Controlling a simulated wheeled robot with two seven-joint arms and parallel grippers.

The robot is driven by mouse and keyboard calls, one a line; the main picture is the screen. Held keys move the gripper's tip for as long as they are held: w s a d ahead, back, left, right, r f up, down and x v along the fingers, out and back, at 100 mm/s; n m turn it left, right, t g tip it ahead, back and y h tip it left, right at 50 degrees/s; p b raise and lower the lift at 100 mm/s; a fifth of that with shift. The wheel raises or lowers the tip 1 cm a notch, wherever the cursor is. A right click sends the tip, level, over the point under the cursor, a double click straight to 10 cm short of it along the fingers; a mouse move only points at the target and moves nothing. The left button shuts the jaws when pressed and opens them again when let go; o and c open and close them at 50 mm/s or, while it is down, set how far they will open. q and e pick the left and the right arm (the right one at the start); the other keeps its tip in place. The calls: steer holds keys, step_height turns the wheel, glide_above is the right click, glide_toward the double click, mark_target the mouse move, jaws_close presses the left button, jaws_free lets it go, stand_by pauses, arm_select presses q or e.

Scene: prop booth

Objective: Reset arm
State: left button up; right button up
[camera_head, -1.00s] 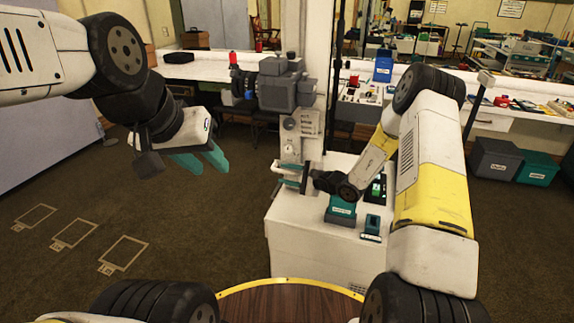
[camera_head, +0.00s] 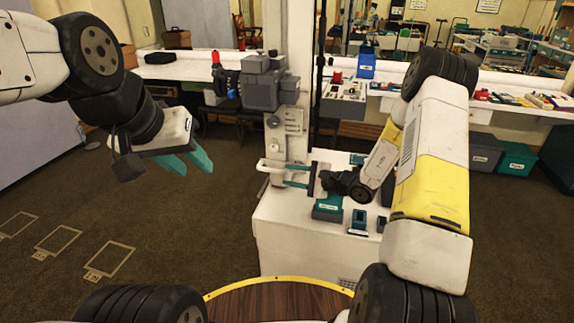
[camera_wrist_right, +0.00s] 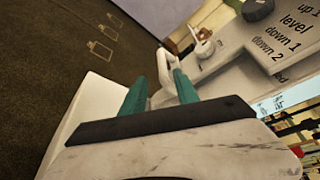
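My left gripper (camera_head: 190,162) hangs in free air at the left of the head view. Its two teal fingers are apart with nothing between them. My right gripper (camera_head: 284,174) is at the upright white column, above the white cabinet. Its teal fingers are apart, as the right wrist view also shows (camera_wrist_right: 162,88). A white handle (camera_head: 268,163) on the column is at its fingertips, and it also shows in the wrist view (camera_wrist_right: 168,58). I cannot tell whether the fingers touch the handle.
The white cabinet (camera_head: 290,240) stands below my right gripper, with small teal-topped devices (camera_head: 328,207) on it. A grey motor-like unit (camera_head: 262,85) sits on the column. A round wooden table (camera_head: 275,305) is close in front.

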steer(key=s+a+r+n+g+h, duration=0.3)
steer(key=s+r+n+g, duration=0.55)
steer(key=s+r, duration=0.9)
steer(key=s+d+r+n+t+h, duration=0.2)
steer(key=s+d+r+n+h, duration=0.1)
steer(key=s, duration=0.4)
steer(key=s+d+r+n+t+h, duration=0.3)
steer(key=s+d+r+h, duration=0.1)
steer(key=d, duration=0.4)
steer(key=s+r, duration=0.1)
steer(key=s, duration=0.1)
steer(key=shift+s+d+r+t, duration=0.15)
steer(key=shift+s+r+t, duration=0.2)
steer(key=shift+s, duration=0.05)
